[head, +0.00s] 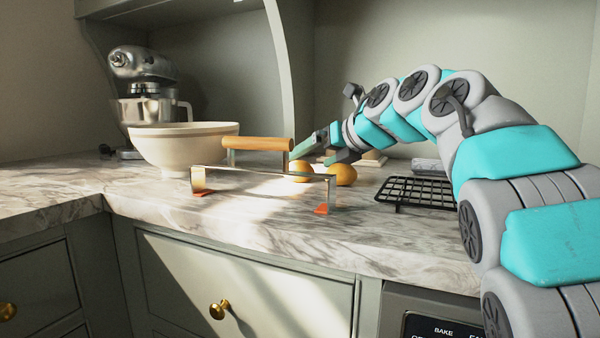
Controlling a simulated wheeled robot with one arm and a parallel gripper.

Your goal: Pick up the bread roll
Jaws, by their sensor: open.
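Two rounded golden-brown things sit side by side on the marble counter, in the middle of the head view: a left one (301,169) and a right one (342,175). Either could be the bread roll; I cannot tell which from their small size. My gripper (308,160) is open, with its fingers pointing down and left. It is close above or behind the two things. The fingers look empty, and I cannot tell whether they touch anything. The metal frame in front partly hides the left thing.
A cream bowl (180,150) and a stand mixer (141,80) are left. A black wire rack (414,190) is right. The front counter is clear.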

